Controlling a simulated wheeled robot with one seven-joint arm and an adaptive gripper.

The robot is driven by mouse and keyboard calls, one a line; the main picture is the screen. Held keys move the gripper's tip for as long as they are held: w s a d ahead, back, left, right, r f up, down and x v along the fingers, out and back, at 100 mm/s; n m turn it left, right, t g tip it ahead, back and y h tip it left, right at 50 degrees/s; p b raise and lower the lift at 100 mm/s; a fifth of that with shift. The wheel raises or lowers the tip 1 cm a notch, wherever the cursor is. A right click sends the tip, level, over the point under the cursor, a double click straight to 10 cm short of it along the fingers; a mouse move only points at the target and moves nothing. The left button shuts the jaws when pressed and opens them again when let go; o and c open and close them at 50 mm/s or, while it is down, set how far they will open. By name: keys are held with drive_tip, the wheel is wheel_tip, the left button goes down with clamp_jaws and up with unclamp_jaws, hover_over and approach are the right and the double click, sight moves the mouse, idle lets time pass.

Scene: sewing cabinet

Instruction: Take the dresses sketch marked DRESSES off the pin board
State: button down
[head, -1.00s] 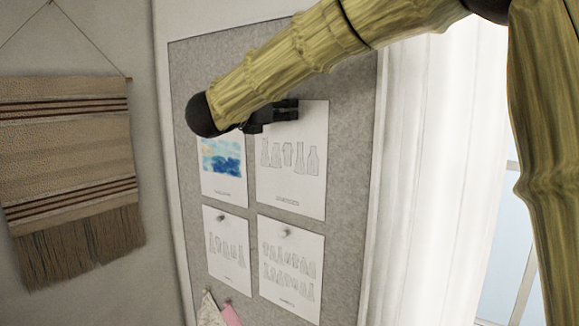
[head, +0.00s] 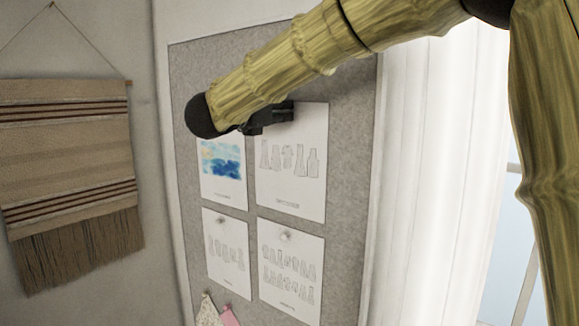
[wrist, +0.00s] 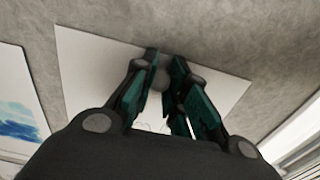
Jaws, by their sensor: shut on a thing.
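A white sheet with a row of line-drawn garments (head: 292,180) hangs at the upper right of the pin board (head: 345,120). Its caption is too small to read, so I cannot confirm that it says DRESSES. My gripper (head: 286,112) is at the top edge of this sheet, and my arm covers part of that edge. In the wrist view my gripper (wrist: 164,62) is shut on a round grey pin (wrist: 161,77) in front of the sheet (wrist: 90,80). The sheet's drawing is mostly hidden there by the gripper.
A blue painting (head: 222,160) hangs left of the sheet. Two more garment sketches, lower left (head: 228,250) and lower right (head: 290,265), have pins. A pink scrap (head: 229,316) is at the bottom. A woven hanging (head: 70,150) is left; a white curtain (head: 430,180) is right.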

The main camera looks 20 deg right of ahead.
drive_tip(key=shift+b+v, duration=1.35)
drive_tip(key=shift+b, duration=0.35)
drive_tip(key=shift+f, duration=0.1)
